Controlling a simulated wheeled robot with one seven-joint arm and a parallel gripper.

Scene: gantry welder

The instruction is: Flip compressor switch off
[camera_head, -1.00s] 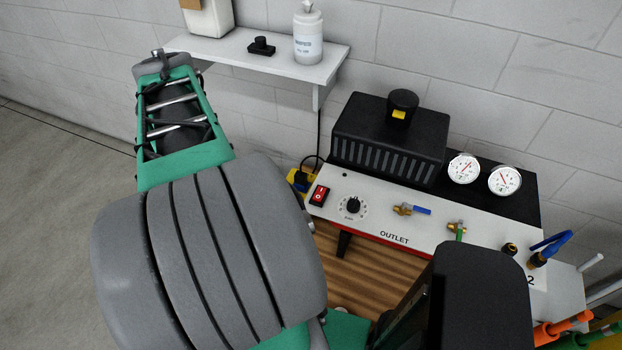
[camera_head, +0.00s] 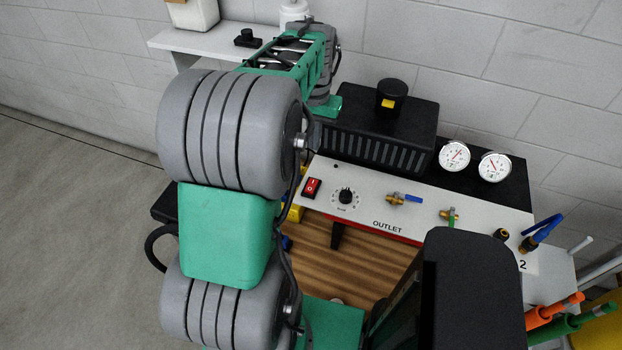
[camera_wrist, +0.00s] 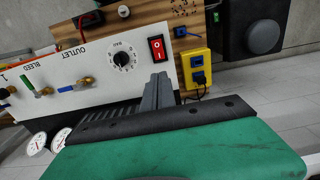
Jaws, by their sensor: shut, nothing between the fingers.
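The compressor (camera_head: 480,211) has a white front panel with a black vented housing behind it. Its red rocker switch (camera_head: 311,188) sits at the panel's left end. In the wrist view the panel looks upside down, and the switch (camera_wrist: 157,48) shows red with white marks in a black frame. My gripper (camera_wrist: 159,77) is shut and empty. Its fingertips appear just below the switch in that picture; whether they touch the panel I cannot tell. In the head view my arm hides the fingers.
A knob (camera_head: 345,196) sits close beside the switch, with brass valves (camera_head: 394,199) and gauges (camera_head: 455,156) further right. A yellow socket box (camera_wrist: 196,68) with blue plugs is on the switch's other side. A wall shelf (camera_head: 190,42) hangs behind my arm.

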